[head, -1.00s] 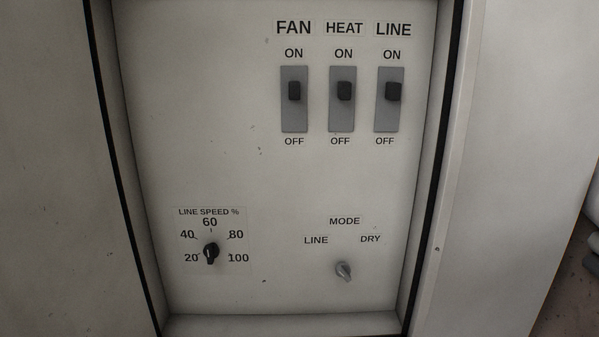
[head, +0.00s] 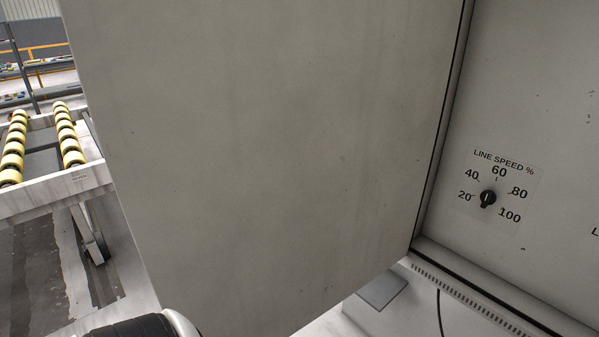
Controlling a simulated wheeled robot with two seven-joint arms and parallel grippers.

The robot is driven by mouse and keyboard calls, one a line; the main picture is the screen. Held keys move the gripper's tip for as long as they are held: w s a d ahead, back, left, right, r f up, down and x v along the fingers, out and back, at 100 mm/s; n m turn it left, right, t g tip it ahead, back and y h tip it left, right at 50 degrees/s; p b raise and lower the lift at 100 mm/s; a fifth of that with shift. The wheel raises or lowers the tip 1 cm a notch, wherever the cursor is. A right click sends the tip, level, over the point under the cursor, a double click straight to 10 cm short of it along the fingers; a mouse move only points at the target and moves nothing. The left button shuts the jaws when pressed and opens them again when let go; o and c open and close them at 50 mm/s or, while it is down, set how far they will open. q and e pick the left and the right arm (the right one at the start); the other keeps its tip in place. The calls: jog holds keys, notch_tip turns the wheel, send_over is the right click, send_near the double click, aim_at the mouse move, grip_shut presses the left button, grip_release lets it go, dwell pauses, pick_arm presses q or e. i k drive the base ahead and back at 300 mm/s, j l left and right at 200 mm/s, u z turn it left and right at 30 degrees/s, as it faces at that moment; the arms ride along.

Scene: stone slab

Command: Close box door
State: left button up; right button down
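The box door (head: 270,150) is a large plain grey-white panel that fills the middle of the head view. It stands open, swung out to the left of the box, with its right side along the box opening. The box (head: 545,120) is open at the right, and part of its inner panel shows, with the black line speed knob (head: 488,198) pointing near the low end of its scale. Neither gripper is in view. A rounded black and white part of my arm shows at the bottom left edge, without fingers.
A roller conveyor (head: 55,185) with yellow rollers stands at the left, beyond the door's free edge. A small grey plate (head: 382,289) and a dark cable (head: 439,312) lie below the box. Floor shows at the lower left.

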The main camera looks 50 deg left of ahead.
aim_at(267, 162)
jog(key=k+j+z, duration=0.1)
jog(key=k+j, duration=0.2)
jog(key=k+j+z, duration=0.1)
jog(key=k+j, duration=0.15)
jog(key=k, duration=0.25)
jog(key=j+z, duration=0.1)
jog(key=j, duration=0.9)
jog(key=k+j+z, duration=0.1)
jog(key=j, duration=0.85)
